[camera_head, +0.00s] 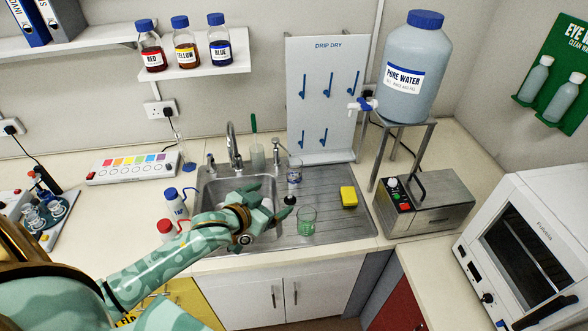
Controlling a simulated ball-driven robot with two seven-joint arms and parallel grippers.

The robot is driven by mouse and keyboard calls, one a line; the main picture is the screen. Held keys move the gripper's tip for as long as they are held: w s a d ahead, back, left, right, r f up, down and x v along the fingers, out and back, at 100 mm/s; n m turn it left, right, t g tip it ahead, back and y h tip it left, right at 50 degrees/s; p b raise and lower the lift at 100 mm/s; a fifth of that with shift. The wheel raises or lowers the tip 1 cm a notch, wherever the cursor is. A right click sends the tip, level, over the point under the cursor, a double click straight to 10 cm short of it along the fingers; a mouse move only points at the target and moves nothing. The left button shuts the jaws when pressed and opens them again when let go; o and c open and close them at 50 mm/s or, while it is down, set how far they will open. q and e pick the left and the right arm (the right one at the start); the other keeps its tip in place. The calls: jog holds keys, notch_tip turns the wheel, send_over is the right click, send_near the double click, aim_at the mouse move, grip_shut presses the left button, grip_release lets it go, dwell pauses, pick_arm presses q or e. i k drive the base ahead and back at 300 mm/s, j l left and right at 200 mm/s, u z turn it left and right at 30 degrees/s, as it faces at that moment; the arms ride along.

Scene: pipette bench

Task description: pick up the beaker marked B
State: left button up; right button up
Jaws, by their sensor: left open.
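A clear glass beaker with green at its base (306,221) stands upright on the ribbed drainboard (335,222), right of the sink basin. A second clear glass vessel with a dark blue mark (294,174) stands further back, near the basin's right edge. I cannot read a letter B on either. My left gripper (283,208) reaches in from the left over the basin, open and empty. Its fingertips point right, a little left of the green-marked beaker and apart from it in the picture. My right gripper is not in view.
A yellow sponge (349,196) lies right on the drainboard. Bottles (175,203) stand left of the sink, close to my arm. A metal box (427,203) stands right.

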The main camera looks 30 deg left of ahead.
aim_at(294, 165)
jog(key=i+j, duration=0.85)
